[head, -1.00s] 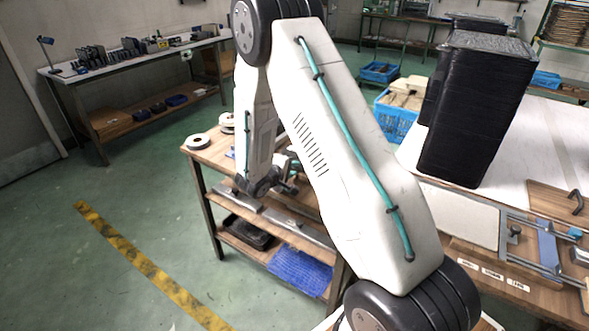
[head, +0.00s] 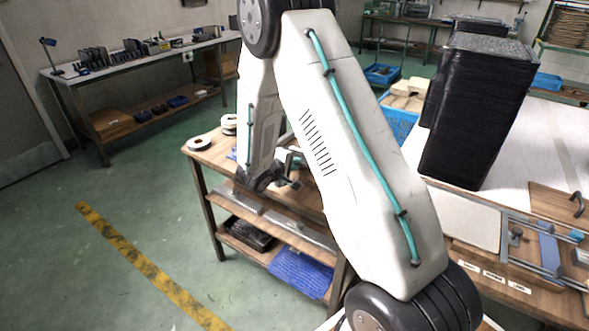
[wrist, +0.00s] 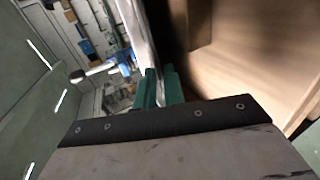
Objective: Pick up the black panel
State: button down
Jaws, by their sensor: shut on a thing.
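My gripper (wrist: 160,88) shows its two teal fingers in the wrist view, shut on a thin panel (wrist: 143,38) seen nearly edge-on. The panel runs up from between the fingertips to the top of the view. Its edge looks pale and streaked with glare, with darkness beside it on the right, so its black face cannot be made out clearly. In the head view my arm reaches down over the wooden bench (head: 212,156). The fingers and the held panel are mostly hidden there.
Grey metal strips (head: 302,231) lie on the bench's shelf, with a black tray (head: 247,234) and blue mat (head: 298,272) below. White-and-dark spools (head: 200,143) stand at its left corner. A tall black stack (head: 475,110) stands on the white table at right. The left floor is clear.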

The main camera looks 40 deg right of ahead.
jog(key=shift+f, duration=0.15)
jog(key=v, duration=1.5)
jog(key=shift+f, duration=0.35)
jog(key=shift+a, duration=0.1)
